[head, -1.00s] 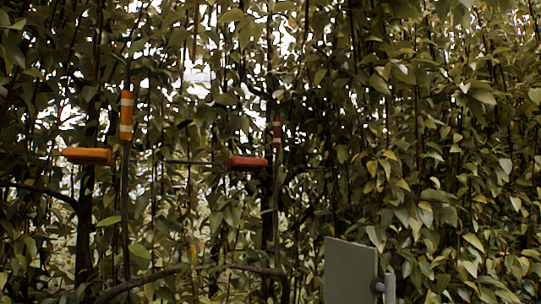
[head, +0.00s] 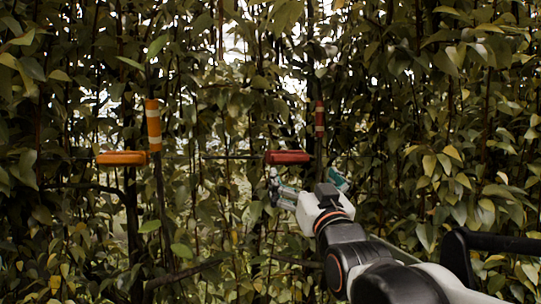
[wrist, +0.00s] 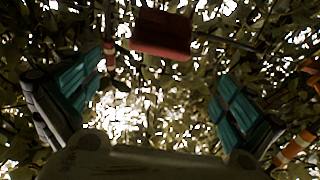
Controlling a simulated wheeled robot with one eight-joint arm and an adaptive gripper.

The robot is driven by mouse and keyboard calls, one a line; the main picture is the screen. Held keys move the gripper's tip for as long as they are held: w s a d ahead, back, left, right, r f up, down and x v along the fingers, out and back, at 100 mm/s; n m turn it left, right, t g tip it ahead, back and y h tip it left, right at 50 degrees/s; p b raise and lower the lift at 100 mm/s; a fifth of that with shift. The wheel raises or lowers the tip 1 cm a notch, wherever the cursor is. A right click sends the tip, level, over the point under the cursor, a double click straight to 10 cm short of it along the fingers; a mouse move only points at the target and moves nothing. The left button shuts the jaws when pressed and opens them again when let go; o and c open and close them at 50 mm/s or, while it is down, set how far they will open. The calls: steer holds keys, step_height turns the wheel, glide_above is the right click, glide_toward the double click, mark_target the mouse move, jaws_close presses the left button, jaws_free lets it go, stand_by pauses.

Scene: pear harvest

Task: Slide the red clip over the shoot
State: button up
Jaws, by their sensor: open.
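The red clip (head: 288,157) sits on a thin, roughly horizontal wire or stem, just left of the upright shoot with a red band (head: 319,118). My gripper (head: 306,188) is just below the clip in the head view, partly hidden by my own wrist. In the wrist view its teal-padded fingers (wrist: 158,95) are wide apart with nothing between them. The red clip (wrist: 162,35) shows there beyond the fingers, near the top, apart from both. The red-and-white banded shoot (wrist: 108,55) is to its left, near the left finger.
An orange clip (head: 122,158) sits farther left beside a shoot with an orange-and-white band (head: 153,125). That band also shows in the wrist view (wrist: 293,148), near the right finger. Dense leaves and thin stems surround the clips and my arm.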

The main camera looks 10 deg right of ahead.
mark_target(292, 160)
steer(key=p+x, duration=0.1)
steer(key=x, duration=1)
steer(key=shift+f+p, duration=0.1)
steer(key=shift+p, duration=0.2)
steer(key=shift+c, duration=0.2)
steer(key=c, duration=1.4)
